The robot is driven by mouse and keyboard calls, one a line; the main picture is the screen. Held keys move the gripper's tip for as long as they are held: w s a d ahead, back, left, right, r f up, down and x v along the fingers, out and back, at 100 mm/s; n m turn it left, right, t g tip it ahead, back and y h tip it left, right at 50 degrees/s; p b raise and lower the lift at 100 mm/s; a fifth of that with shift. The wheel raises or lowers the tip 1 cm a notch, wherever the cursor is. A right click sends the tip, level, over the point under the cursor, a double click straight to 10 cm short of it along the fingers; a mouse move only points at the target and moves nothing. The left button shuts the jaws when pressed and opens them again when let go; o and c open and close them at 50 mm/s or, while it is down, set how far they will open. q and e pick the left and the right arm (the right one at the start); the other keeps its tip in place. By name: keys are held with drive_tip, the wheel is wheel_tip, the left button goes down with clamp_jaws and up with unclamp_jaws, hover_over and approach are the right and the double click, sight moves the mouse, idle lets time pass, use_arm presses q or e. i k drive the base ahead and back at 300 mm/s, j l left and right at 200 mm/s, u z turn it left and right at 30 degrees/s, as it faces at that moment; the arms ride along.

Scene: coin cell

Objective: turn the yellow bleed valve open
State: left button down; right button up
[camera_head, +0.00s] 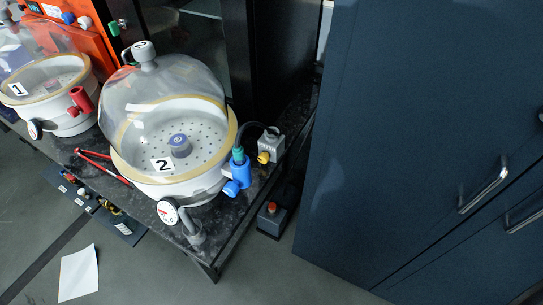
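A small yellow valve knob (263,158) sits low on the front of a grey box (272,146) at the right end of the dark bench. A black hose runs from the box to a blue fitting with a green collar (238,155) on the desiccator marked 2 (184,178). The knob is small here, and I cannot tell its turn position. Neither of my grippers shows in this view.
A clear dome covers desiccator 2, and a gauge (168,211) is at its front. Red tongs (103,165) lie to its left. Desiccator 1 (62,122) stands further left. A blue cabinet (400,150) fills the right.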

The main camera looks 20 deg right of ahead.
sight(264, 158)
drive_tip(key=j+z, duration=1.3)
drive_tip(key=z, duration=0.15)
drive_tip(key=k, duration=0.05)
